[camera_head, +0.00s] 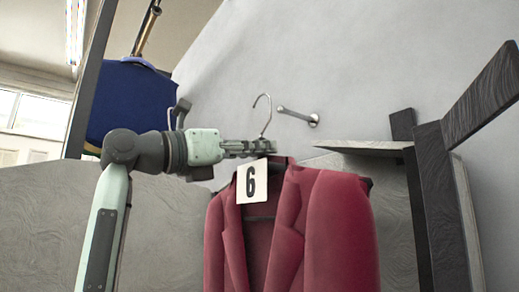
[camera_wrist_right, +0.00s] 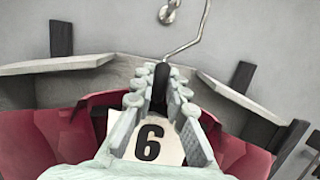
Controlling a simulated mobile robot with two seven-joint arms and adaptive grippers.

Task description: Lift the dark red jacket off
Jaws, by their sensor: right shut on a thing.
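The dark red jacket (camera_head: 340,230) hangs upright on a hanger with a thin metal hook (camera_head: 264,108), and a white card with a 6 (camera_head: 251,182) is at its collar. My right gripper (camera_head: 262,147) is shut on the hanger at its neck, just above the collar. In the right wrist view its fingers (camera_wrist_right: 160,88) close around the dark hanger neck, with the red shoulders (camera_wrist_right: 62,140) below. The hook top shows beside the wall peg (camera_head: 298,116), with a gap between them in the head view. My left gripper is not in view.
A dark wooden frame (camera_head: 436,190) and a grey shelf (camera_head: 362,148) stand close to the right of the jacket. A blue garment (camera_head: 128,100) hangs from a rail at the upper left. The wall above the peg is bare.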

